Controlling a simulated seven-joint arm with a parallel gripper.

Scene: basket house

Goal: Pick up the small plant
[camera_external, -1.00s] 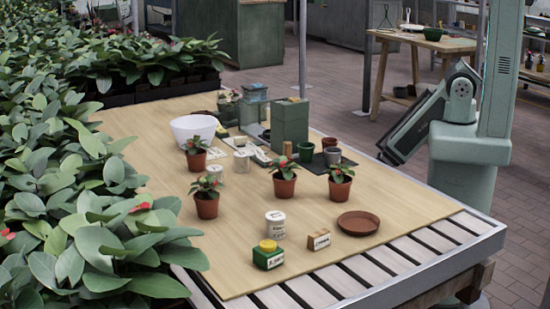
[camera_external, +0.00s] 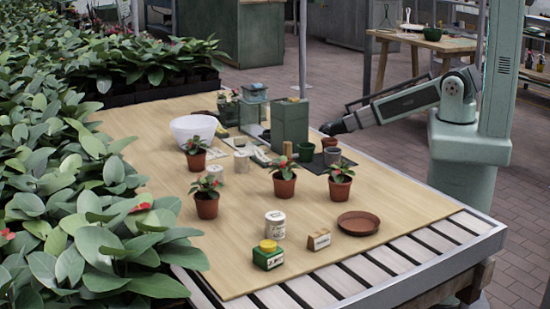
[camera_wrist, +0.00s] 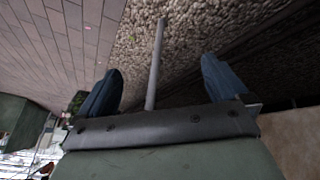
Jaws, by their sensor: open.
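Several small red-flowered plants in terracotta pots stand upright on the wooden tabletop: a back-left plant (camera_external: 195,154), a front-left plant (camera_external: 207,196), a middle plant (camera_external: 284,180) and a right plant (camera_external: 340,182). My gripper (camera_external: 328,128) is at the table's back right edge, beside the dark green box and behind the plants, apart from them. In the wrist view, my gripper (camera_wrist: 161,66) has its two dark fingers wide apart with nothing held. That view shows paving and gravel-like ground, and no plant is clear in it.
A white bowl (camera_external: 194,129) is at the back left. A white tin (camera_external: 275,224), a yellow-capped box (camera_external: 268,255), a wooden block (camera_external: 318,239) and a terracotta saucer (camera_external: 358,223) are in front.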

